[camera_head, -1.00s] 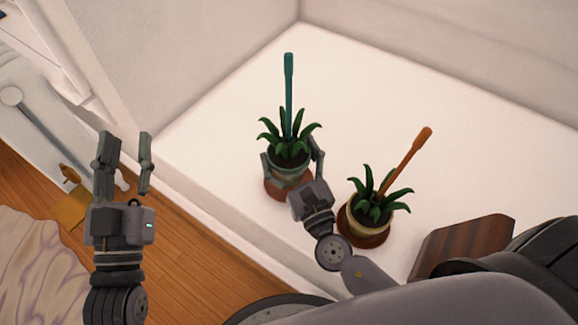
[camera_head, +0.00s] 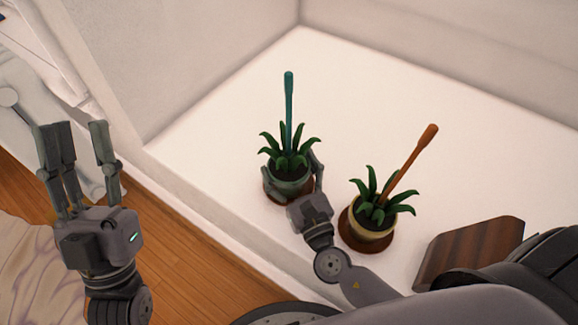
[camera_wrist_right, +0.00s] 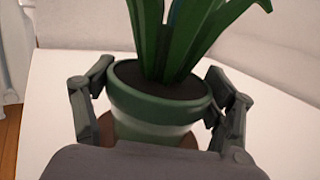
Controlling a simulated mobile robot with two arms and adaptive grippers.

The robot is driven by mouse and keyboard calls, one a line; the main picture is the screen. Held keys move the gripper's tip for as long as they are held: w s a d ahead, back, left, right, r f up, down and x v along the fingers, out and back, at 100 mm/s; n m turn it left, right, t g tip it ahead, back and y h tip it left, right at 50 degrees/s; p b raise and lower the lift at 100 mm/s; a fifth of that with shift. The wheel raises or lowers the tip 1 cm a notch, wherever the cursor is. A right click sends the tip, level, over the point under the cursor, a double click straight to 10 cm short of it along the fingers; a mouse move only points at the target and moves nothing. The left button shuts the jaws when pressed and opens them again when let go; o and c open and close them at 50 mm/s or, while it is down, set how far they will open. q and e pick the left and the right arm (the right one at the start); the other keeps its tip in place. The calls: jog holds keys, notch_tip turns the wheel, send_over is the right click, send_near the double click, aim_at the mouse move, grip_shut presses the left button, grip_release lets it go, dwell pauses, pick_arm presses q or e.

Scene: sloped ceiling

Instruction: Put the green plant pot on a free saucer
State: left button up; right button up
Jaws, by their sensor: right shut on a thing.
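The green plant pot (camera_head: 287,187) holds a leafy plant and an upright teal stick. My right gripper (camera_head: 292,176) is shut around its sides. In the right wrist view the pot (camera_wrist_right: 155,125) stands upright between the fingers. A round brown saucer (camera_head: 270,194) shows directly under the pot, mostly hidden by it; the pot looks to be at the saucer's surface, but I cannot tell if its full weight rests there. My left gripper (camera_head: 77,140) is open and empty at the left, away from the pots.
A yellowish pot (camera_head: 371,228) with a plant and a tilted orange stick (camera_head: 408,160) stands on another brown saucer (camera_head: 350,238), close right of my right gripper. A dark wooden block (camera_head: 470,250) is farther right. The white surface (camera_head: 400,100) behind is clear.

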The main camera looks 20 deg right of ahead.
aim_at(297, 186)
dwell(0.3)
jog(key=o, duration=1.8)
jog(key=shift+r, duration=0.1)
jog(key=s, duration=0.5)
jog(key=s+f, duration=0.1)
jog(key=s, duration=0.1)
jog(key=shift+s+d+f, duration=0.1)
jog(key=shift+s+d, duration=0.1)
jog(key=shift+d, duration=0.05)
